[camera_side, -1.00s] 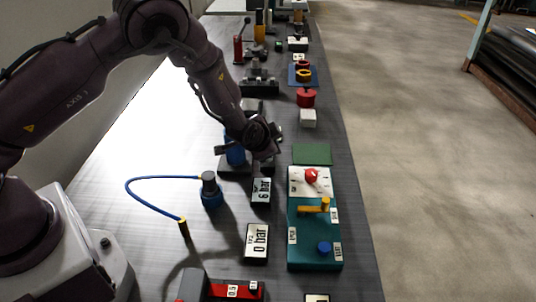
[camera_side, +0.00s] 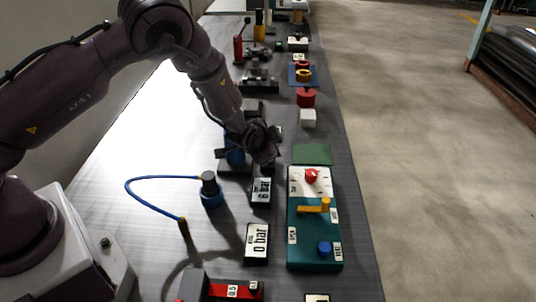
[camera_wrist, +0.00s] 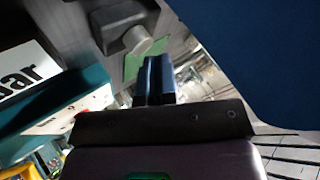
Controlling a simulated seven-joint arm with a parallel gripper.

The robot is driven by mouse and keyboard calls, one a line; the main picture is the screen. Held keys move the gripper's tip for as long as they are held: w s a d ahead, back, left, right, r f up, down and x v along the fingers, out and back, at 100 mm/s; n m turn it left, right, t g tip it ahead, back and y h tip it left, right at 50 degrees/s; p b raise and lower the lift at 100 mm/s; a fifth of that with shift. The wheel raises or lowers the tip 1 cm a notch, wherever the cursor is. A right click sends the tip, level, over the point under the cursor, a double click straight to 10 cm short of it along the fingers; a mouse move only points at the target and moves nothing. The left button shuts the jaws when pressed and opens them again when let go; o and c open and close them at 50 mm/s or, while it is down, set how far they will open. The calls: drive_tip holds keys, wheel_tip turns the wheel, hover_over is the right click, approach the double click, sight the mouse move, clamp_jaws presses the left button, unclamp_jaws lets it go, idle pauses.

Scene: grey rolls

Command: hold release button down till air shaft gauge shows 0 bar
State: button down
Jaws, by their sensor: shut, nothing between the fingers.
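My gripper (camera_side: 265,160) is shut and empty; its dark blue fingers (camera_wrist: 155,80) are together in the wrist view. In the side view it hangs beside a blue cylinder (camera_side: 234,157) on a grey base, just behind a display reading 6 bar (camera_side: 261,191). A second display reads 0 bar (camera_side: 257,243); I cannot tell from their small labels which belongs to the air shaft. The wrist view shows a grey round knob (camera_wrist: 138,39) on a dark block, apart from the fingertips. A blue button (camera_side: 323,248) sits on the teal panel (camera_side: 300,262). I cannot read which is the release button.
The panel also carries a red knob (camera_side: 311,176) and a yellow lever (camera_side: 315,206). A green pad (camera_side: 312,154) lies behind it. A blue hose (camera_side: 140,182) loops left of a blue-based cylinder (camera_side: 210,192). A large blue surface (camera_wrist: 255,50) fills the wrist view's upper right.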

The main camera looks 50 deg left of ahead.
drive_tip(key=shift+f, duration=0.55)
idle(1.7)
drive_tip(key=shift+r, duration=0.1)
idle(1.6)
drive_tip(key=shift+r, duration=0.85)
drive_tip(key=shift+r, duration=2.55)
